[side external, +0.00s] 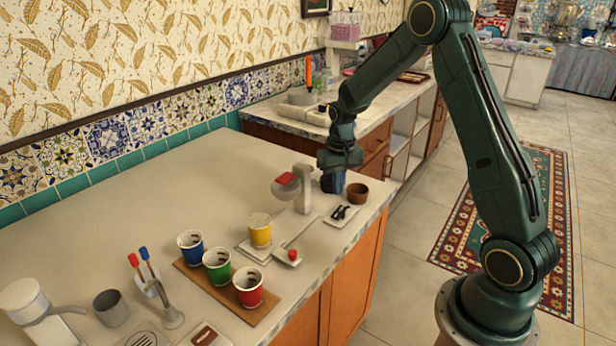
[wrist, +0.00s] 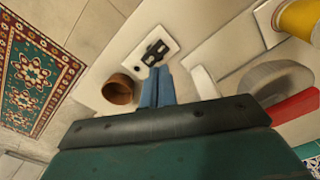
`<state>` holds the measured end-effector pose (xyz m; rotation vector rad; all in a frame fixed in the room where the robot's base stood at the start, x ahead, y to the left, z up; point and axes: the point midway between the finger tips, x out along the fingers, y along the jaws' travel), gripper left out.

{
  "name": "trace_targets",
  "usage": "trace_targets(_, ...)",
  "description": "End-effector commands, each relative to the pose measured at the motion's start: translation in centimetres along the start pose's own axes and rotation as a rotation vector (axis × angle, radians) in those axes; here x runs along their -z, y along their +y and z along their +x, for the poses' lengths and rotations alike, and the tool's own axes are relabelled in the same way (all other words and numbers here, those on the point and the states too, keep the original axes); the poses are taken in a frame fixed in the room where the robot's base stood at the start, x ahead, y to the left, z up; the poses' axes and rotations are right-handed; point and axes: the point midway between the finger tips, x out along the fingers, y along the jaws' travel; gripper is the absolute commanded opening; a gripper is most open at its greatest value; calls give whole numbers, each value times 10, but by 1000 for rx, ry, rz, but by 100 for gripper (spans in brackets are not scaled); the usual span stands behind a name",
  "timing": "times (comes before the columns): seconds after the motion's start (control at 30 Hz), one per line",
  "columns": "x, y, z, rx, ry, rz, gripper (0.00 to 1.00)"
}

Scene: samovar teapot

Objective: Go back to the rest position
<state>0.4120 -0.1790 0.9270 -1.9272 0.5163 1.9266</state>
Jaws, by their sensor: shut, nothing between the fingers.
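My dark green arm reaches over the counter (side external: 150,215) from the right. My gripper (side external: 334,186) points down above the counter's right part, beside a small brown bowl (side external: 357,191). In the wrist view its blue fingers (wrist: 157,90) are together, with nothing seen between them. The brown bowl (wrist: 117,91) is left of the fingers there. A white dish with black pieces (side external: 341,215) is in front of the gripper, and it lies past the fingertips in the wrist view (wrist: 168,37).
A grey and white stand with a red part (side external: 286,181) is close left of my gripper. A yellow cup (side external: 260,231) stands nearer. Blue (side external: 191,247), green (side external: 217,266) and red (side external: 248,287) cups stand on a brown board (side external: 229,301). The back left counter is clear.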

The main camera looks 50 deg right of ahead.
Motion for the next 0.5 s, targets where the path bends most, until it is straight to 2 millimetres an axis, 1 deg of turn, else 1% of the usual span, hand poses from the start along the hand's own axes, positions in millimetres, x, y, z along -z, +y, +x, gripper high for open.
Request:
trace_targets(0.13,-1,-1,-2,0,2,-2,0)
trace_targets(0.27,-4,-4,-11,1,12,-13,0)
trace_targets(0.37,-9,-9,-25,4,28,-29,0)
trace_targets(0.5,-21,-19,-52,8,60,-61,0)
